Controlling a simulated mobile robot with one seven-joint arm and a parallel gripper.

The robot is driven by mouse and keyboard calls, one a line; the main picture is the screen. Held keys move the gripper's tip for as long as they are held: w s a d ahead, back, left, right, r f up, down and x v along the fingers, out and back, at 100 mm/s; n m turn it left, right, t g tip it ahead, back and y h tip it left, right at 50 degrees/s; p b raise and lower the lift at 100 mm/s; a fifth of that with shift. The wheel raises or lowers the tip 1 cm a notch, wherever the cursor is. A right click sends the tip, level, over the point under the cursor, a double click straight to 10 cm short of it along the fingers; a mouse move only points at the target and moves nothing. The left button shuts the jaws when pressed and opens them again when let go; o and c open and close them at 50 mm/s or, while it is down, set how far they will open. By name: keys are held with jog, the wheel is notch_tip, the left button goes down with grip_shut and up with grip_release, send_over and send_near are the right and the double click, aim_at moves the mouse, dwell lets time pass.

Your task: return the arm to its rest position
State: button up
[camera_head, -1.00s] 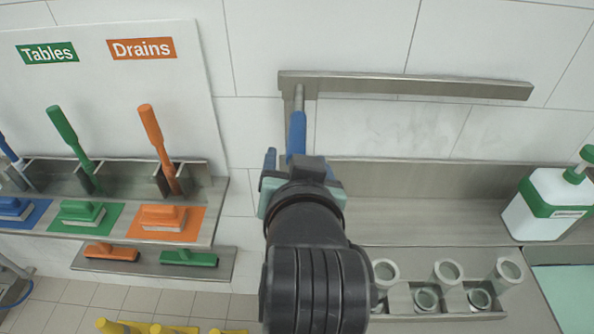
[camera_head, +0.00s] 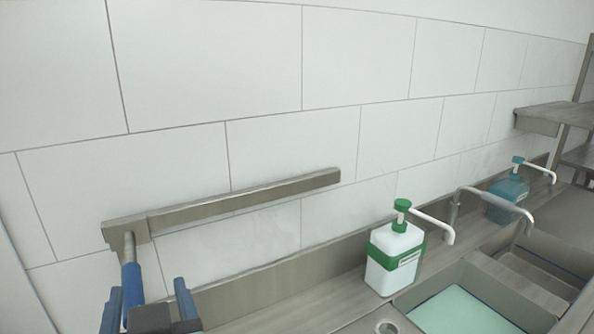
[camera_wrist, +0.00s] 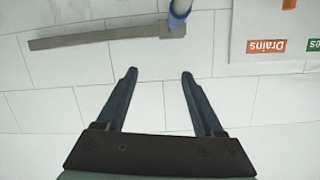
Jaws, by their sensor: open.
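My gripper (camera_head: 148,298) shows at the bottom left of the head view, with its two blue fingers apart. In the wrist view my gripper (camera_wrist: 157,75) is open and nothing is between its fingers. A blue-handled tool (camera_head: 131,285) hangs from the left end of a steel wall rail (camera_head: 240,199). In the head view its handle lies in line with the space between my fingers; in the wrist view the blue handle (camera_wrist: 179,12) is apart from them, beyond the fingertips. The arm behind the gripper is mostly out of view.
A green-and-white pump bottle (camera_head: 393,258) stands on the steel ledge, beside a sink of pale green liquid (camera_head: 462,312). A teal pump bottle (camera_head: 507,197) and a tap (camera_head: 480,195) stand farther right. A steel shelf (camera_head: 548,117) juts from the right. The wall above the rail is clear.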

jog(key=w+d+r+m+t+h, duration=0.25)
jog(key=d+r+t, duration=0.7)
jog(key=r, duration=0.65)
jog(key=s+d+r+m+t+h, duration=0.1)
jog(key=s+d+r+t+h, duration=0.1)
jog(key=s+d+r, duration=0.1)
jog(key=s+d+r+m+t+h+b, duration=0.1)
jog(key=s+d+r+t+h, duration=0.1)
jog(key=d+r, duration=0.3)
notch_tip(320, 180, up, 3)
jog(key=shift+s+d+f+t+h, duration=0.1)
jog(key=shift+s+d+t+h, duration=0.4)
jog(key=shift+h, duration=0.35)
jog(key=shift+w+a, duration=0.15)
